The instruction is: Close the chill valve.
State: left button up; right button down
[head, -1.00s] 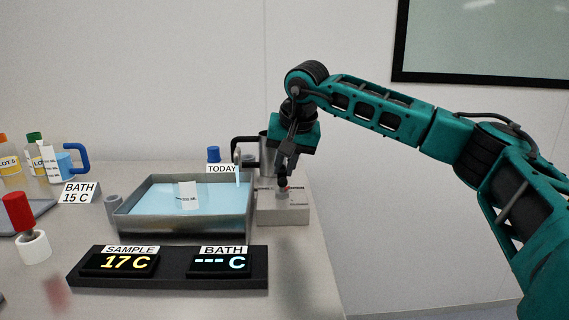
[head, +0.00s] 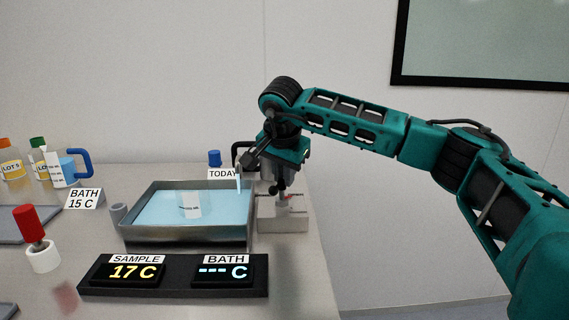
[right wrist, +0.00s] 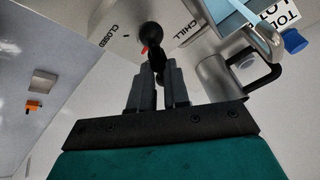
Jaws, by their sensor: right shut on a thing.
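The chill valve (head: 283,219) is a pale box right of the bath. In the right wrist view its top (right wrist: 118,42) shows the labels CLOSED and CHILL, with a black round handle part (right wrist: 150,35) and a small red mark between them. My right gripper (head: 280,187) reaches down over the valve. In the right wrist view its fingers (right wrist: 157,68) are shut on the dark handle (right wrist: 158,57). A thin pale-blue stream (head: 239,178) shows above the bath's right end. The exact handle angle is hard to tell. My left gripper is out of view.
The metal bath (head: 185,235) holds blue water and a white labelled beaker (head: 190,206). A metal jug (right wrist: 222,77) stands close behind the valve. A display panel (head: 175,286) in front reads SAMPLE 17 C and BATH --- C. Free room lies right of the table.

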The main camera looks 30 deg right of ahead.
jog(key=shift+a+r+m+g+h+p, duration=0.2)
jog(key=shift+m+g+h+p, duration=0.1)
jog(key=shift+m+p, duration=0.5)
jog(key=m+p, duration=0.2)
jog(key=m, duration=0.1)
jog(key=shift+g+h, duration=0.4)
jog(key=shift+m+g+p, duration=0.4)
jog(key=shift+m+p, duration=0.3)
jog(key=shift+m, duration=0.2)
jog(key=shift+m+g+p, duration=0.4)
jog(key=shift+m+p, duration=0.2)
jog(key=shift+m, duration=0.3)
pick_arm(q)
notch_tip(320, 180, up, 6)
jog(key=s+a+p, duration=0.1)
jog(key=p, duration=0.1)
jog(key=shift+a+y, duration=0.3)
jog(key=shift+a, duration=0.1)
pick_arm(e)
jog(key=shift+a+f+m+g+h, duration=0.1)
jog(key=shift+m+g+h, duration=0.2)
jog(key=shift+m+g, duration=0.85)
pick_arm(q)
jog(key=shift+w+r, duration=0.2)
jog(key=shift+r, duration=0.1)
pick_arm(e)
jog(key=shift+m+t, duration=0.35)
jog(key=shift+m, duration=0.4)
